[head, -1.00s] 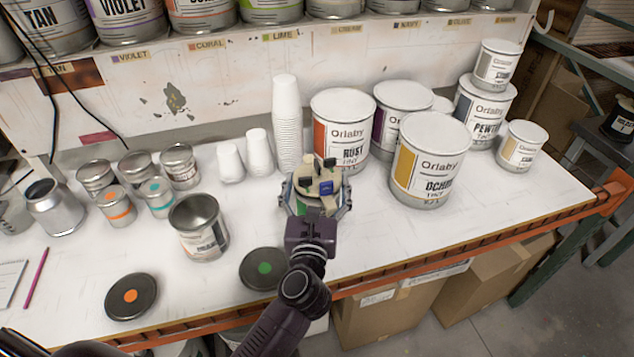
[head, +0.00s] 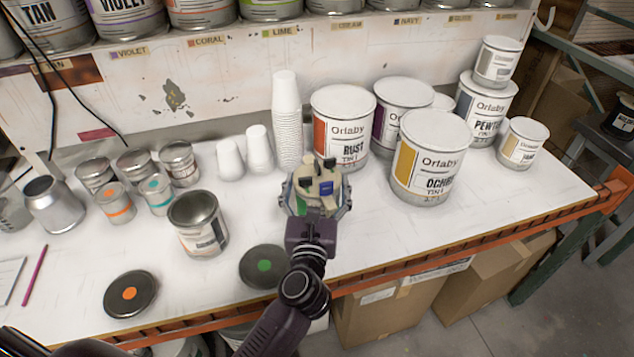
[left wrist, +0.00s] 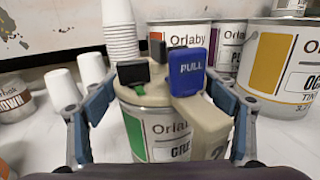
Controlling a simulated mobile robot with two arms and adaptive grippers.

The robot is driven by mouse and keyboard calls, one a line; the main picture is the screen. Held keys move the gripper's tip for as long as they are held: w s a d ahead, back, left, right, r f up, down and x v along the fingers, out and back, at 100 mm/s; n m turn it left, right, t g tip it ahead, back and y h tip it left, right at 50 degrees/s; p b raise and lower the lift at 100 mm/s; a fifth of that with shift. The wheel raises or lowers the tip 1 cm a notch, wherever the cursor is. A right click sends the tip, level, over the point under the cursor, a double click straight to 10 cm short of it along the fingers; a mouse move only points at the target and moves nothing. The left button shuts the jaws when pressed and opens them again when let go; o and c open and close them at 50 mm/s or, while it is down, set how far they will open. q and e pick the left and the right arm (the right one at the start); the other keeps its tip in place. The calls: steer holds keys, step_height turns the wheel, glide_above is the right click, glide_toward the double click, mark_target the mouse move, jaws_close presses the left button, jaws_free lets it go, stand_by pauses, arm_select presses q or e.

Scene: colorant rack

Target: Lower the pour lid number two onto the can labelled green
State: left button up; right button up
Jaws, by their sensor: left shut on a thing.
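The pour lid (head: 322,178) is beige with black parts and a blue PULL tab; in the left wrist view (left wrist: 205,117) a partly cut-off 2 shows on its spout. My left gripper (head: 316,204) is shut on it, with one finger at each side in the left wrist view (left wrist: 163,112). The can with the green label (left wrist: 135,132) stands upright directly below the lid, mostly hidden by it in the head view. The lid looks level and at the can's rim, but I cannot tell whether it is fully seated. My right gripper is not in view.
The rust can (head: 343,108) and a stack of white cups (head: 287,120) stand close behind. The ochre can (head: 430,160) is to the right. An open can (head: 198,225) and a dark lid with a green dot (head: 264,267) are on the left.

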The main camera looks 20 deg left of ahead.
arm_select(q)
steer(key=o, duration=1.3)
steer(key=shift+s+f, duration=0.1)
steer(key=shift+s+d, duration=0.1)
steer(key=shift+s, duration=0.15)
steer(key=v, duration=1.1)
steer(key=shift+s, duration=0.2)
steer(key=shift+d, duration=0.1)
